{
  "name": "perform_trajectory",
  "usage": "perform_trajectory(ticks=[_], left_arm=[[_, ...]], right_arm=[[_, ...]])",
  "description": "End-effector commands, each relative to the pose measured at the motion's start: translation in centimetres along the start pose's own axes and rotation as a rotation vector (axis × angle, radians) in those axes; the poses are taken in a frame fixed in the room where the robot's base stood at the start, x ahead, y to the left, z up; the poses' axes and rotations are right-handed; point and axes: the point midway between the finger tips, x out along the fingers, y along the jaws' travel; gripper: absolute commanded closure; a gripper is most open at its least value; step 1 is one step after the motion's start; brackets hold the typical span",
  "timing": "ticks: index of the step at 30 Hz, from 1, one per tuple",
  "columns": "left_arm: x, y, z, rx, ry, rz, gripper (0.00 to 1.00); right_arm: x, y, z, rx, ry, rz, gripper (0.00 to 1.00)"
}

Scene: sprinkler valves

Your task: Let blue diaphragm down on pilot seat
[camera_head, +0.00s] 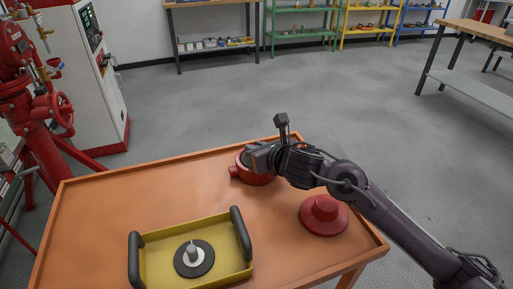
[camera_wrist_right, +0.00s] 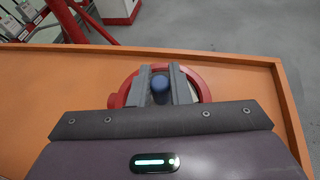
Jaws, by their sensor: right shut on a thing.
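In the head view, my right gripper (camera_head: 257,157) covers most of the top of the red valve body (camera_head: 258,181), near the far edge of the orange table. The pilot seat is hidden under the gripper, so I cannot tell whether the diaphragm touches it. My left gripper is not in view.
A red flanged cover (camera_head: 323,216) sits on the orange table (camera_head: 120,205) at the right, below my right arm. A yellow tray (camera_head: 155,262) with black handles holds a black disc (camera_head: 183,262) with a pale stem. The table's left part is clear.

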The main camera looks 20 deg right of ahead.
Motion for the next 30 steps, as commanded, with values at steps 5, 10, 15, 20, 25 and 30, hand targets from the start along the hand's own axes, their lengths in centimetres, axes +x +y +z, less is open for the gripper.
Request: perform_trajectory(ticks=[5, 10, 15, 20, 25, 30], left_arm=[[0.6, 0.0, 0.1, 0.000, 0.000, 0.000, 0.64], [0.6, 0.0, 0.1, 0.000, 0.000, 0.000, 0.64], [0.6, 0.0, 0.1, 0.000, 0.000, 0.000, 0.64], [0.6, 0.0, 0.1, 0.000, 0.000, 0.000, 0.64], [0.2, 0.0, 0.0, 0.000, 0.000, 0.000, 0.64], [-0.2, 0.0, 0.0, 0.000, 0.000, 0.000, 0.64]], right_arm=[[0.2, 0.0, -0.5, 0.000, -0.001, 0.000, 1.00], [0.2, 0.0, -0.5, 0.001, -0.001, 0.000, 0.70], [0.2, 0.0, -0.5, 0.000, -0.001, 0.000, 0.58], [0.2, 0.0, -0.5, 0.000, 0.001, 0.000, 0.58], [-0.6, -0.1, -0.5, -0.002, 0.002, -0.002, 0.58], [-2.0, -0.1, -0.5, -0.002, 0.001, -0.001, 0.58]])
